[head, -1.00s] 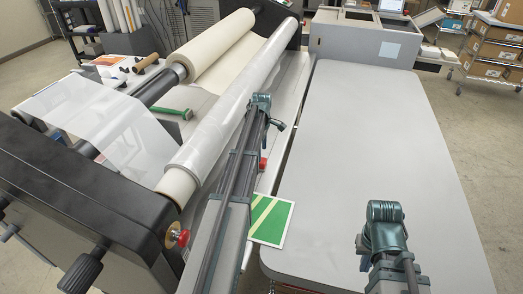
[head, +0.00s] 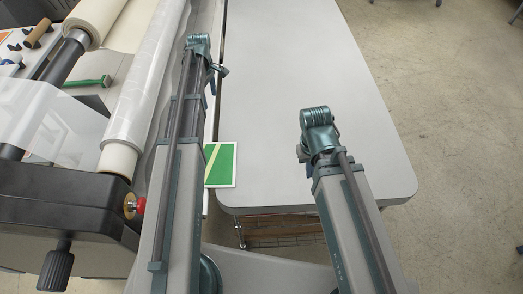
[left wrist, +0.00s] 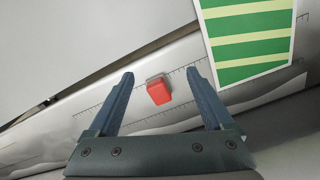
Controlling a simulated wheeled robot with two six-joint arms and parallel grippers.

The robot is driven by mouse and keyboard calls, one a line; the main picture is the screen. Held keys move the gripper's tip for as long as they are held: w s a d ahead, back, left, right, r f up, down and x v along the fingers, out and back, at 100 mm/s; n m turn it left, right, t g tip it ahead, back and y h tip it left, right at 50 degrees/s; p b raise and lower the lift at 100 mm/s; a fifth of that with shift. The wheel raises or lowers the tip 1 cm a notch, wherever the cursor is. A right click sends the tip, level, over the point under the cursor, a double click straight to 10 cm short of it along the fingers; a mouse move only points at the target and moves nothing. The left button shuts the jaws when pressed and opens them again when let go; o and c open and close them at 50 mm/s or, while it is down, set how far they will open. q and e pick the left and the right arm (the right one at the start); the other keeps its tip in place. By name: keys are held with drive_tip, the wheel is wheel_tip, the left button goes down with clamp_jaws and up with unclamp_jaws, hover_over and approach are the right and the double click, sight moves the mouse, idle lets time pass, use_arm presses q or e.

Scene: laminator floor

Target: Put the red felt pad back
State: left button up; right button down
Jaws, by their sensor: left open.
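The red felt pad (left wrist: 159,92) shows in the left wrist view as a small red block with a grey part at its top edge. It lies on a pale strip with ruler marks. My left gripper (left wrist: 160,73) is open, with one finger on each side of the pad in the picture and visible gaps to both. I cannot tell the height of the fingers above it. In the head view the pad is not visible, and the left arm covers part of the strip. The right arm shows there, but its jaws do not.
A green striped card (head: 221,165) lies right of the left arm. The grey table (head: 290,90) is bare. Left of the arm are a clear film roll (head: 150,75), a black machine end housing (head: 60,205) and a red knob (head: 140,205). A green-handled tool (head: 88,81) lies behind.

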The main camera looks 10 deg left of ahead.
use_arm(q)
drive_tip(key=s+d+m+y, duration=0.1)
drive_tip(key=s+d+m, duration=1.9)
drive_tip(key=s+d, duration=0.5)
drive_tip(key=d, duration=0.2)
drive_tip(key=shift+d, duration=0.35)
wheel_tip(320, 180, down, 9)
drive_tip(key=b, duration=0.9)
drive_tip(key=shift+r, duration=0.15)
use_arm(e)
wheel_tip(320, 180, down, 9)
drive_tip(key=shift+d+r, duration=0.1)
use_arm(q)
drive_tip(key=shift+r, duration=0.2)
use_arm(e)
drive_tip(key=shift+r, duration=0.15)
